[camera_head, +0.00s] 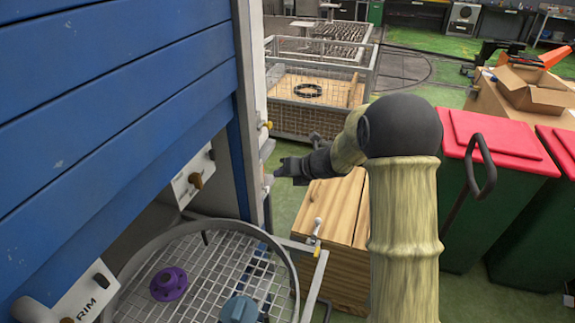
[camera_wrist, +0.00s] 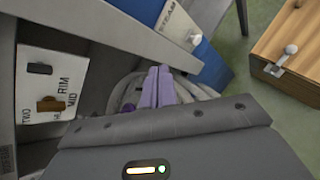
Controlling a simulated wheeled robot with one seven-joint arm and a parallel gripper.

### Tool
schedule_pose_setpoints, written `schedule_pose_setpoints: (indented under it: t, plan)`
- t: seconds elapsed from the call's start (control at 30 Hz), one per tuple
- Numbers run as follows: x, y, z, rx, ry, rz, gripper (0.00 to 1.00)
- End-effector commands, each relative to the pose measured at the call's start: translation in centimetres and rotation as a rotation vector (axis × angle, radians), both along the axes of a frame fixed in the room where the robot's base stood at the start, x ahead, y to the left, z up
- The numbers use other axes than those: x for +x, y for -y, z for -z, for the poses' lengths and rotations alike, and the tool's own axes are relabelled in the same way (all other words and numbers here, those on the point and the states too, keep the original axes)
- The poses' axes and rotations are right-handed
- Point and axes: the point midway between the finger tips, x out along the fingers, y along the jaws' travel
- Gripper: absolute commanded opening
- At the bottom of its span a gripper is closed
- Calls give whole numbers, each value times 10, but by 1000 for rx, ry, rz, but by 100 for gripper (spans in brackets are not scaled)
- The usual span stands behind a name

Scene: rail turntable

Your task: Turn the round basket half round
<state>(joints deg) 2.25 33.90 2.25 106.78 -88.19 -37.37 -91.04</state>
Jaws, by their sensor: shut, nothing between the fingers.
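The round basket (camera_head: 290,262), a grey ring with a wire mesh floor, lies at the lower left in the head view, partly under the blue cabinet. A purple part (camera_head: 169,284) and a blue-grey part (camera_head: 238,309) lie in it. My gripper (camera_head: 278,172) is in the middle of the head view, beyond the basket and beside the cabinet's edge post. In the wrist view my lavender fingers (camera_wrist: 160,84) are together and empty. Part of the basket (camera_wrist: 122,90) shows behind them, mostly hidden by my gripper body. I cannot tell any contact with the rim.
The blue cabinet (camera_head: 110,100) walls off the left. A white plate marked RIM (camera_head: 90,295) sits beside the basket; another (camera_head: 190,182) has a brown knob. A wooden box (camera_head: 330,235) stands right of the basket. Red-lidded green bins (camera_head: 495,200) stand at right.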

Motion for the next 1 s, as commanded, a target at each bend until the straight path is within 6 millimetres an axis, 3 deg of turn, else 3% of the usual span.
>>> schedule_pose_setpoints:
  t: [0.23,0.77,0.87,1.0]
  plan:
    - [-2,13,-16,78,-88,207,0]
    - [-2,15,-17,90,-100,236,0]
    - [-4,21,-20,123,-134,316,0]
    - [-15,42,-27,242,-248,587,0]
